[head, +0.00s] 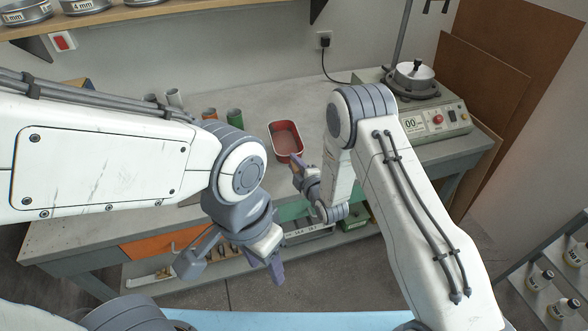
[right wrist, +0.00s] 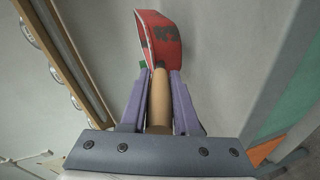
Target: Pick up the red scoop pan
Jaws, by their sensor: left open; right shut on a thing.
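The red scoop pan (head: 286,141) is at the middle of the bench area in the head view, its open side up and its handle end toward me. My right gripper (head: 297,164) is at that near end. In the right wrist view, the purple fingers of my right gripper (right wrist: 157,88) are shut on the tan handle, with the red scoop pan (right wrist: 163,38) beyond them. I cannot tell whether the pan touches the bench. My left gripper (head: 277,270) is open and empty, low in front of the bench and apart from the pan.
Several tubes, including an orange one (head: 210,114) and a green one (head: 235,118), stand left of the pan. A machine with a dial panel (head: 430,118) stands at the right. A shelf with sieves (head: 86,6) hangs above. The bench top (head: 270,95) behind the pan is clear.

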